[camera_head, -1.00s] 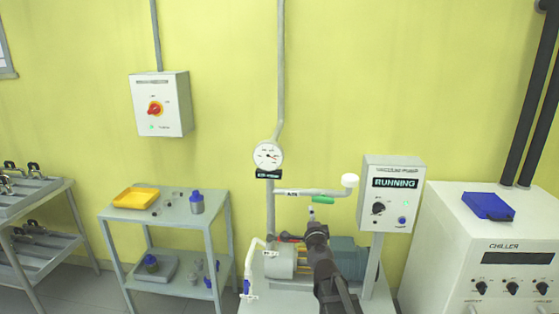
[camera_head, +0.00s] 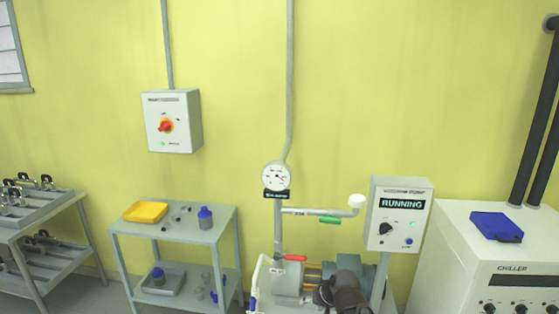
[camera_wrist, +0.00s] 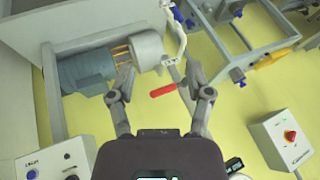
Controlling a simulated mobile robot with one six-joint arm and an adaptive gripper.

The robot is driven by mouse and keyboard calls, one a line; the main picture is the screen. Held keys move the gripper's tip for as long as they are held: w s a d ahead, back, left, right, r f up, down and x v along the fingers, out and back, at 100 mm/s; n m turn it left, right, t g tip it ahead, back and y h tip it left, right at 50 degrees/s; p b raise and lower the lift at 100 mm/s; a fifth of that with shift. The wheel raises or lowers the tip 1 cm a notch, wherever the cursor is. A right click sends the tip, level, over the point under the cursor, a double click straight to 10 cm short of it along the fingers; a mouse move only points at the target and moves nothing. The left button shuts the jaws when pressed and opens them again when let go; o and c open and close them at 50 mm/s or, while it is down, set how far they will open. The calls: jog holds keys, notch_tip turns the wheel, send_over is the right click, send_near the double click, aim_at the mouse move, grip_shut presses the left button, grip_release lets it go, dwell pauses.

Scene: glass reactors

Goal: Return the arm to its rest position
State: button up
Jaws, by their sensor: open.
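My gripper (camera_wrist: 160,82) is open and empty in the wrist view, its two dark fingers spread apart. A red valve handle (camera_wrist: 163,90) shows between the fingertips in that picture; I cannot tell how far off it is. In the head view my dark arm end shows at the bottom edge, in front of the vacuum pump (camera_head: 350,267), and its fingers cannot be made out. The red handle (camera_head: 295,258) lies to its upper left.
The control box (camera_head: 399,215) reads RUNNING beside the pump. A gauge (camera_head: 276,177) and a pipe with a green handle (camera_head: 330,220) stand above it. The chiller (camera_head: 459,250) is at right. A grey cart (camera_head: 178,233) and a wall switch box (camera_head: 171,121) are at left.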

jog(key=s+d+f+g+h+p, duration=0.1)
jog(key=s+d+g+h, duration=0.3)
jog(key=s+d, duration=0.3)
jog(key=shift+s+d+f+n+g, duration=0.2)
jog(key=shift+s+n+g, duration=0.25)
jog(key=shift+s, duration=0.7)
